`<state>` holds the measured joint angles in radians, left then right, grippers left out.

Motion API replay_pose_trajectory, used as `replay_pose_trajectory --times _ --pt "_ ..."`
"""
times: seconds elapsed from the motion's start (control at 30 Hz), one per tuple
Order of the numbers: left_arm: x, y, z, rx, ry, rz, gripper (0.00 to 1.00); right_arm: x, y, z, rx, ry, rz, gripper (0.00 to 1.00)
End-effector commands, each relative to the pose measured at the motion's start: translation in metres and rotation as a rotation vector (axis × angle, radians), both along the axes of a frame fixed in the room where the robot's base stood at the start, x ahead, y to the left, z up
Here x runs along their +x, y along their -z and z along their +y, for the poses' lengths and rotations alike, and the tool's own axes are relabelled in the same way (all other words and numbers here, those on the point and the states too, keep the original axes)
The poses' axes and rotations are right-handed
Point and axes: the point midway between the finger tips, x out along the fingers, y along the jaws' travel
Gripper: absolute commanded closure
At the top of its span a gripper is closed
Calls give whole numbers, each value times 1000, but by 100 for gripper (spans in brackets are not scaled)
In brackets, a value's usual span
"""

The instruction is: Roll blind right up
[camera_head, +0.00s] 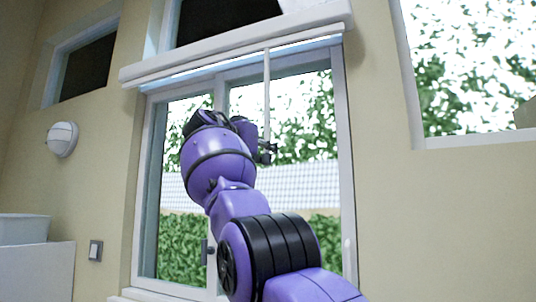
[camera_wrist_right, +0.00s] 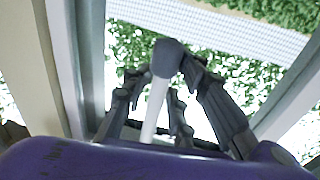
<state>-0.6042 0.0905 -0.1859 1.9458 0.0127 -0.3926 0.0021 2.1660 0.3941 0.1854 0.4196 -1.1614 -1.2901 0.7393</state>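The blind (camera_head: 235,55) is a white horizontal roll or rail across the upper part of the window, with the glass below it uncovered. A thin pale wand (camera_head: 267,92) hangs from it in the head view. My right gripper (camera_head: 266,152) is at the wand's lower end. In the right wrist view the wand (camera_wrist_right: 156,105), with a grey end knob (camera_wrist_right: 168,58), lies between the fingers of my right gripper (camera_wrist_right: 160,88). Gaps show on both sides of the wand, so the gripper looks open around it. My left gripper is not in view.
The window frame (camera_head: 347,160) and its glass are close behind my right arm. A round wall lamp (camera_head: 62,139), a switch (camera_head: 95,250) and a white basin (camera_head: 24,229) are at left. Another window (camera_head: 470,70) is at upper right. Bare wall lies between the windows.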

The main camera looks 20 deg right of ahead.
Motion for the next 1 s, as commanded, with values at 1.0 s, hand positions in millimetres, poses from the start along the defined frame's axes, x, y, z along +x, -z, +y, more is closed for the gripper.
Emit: replay_pose_trajectory --times 1.0 --pt "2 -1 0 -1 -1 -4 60 -47 2 82 3 -2 -1 60"
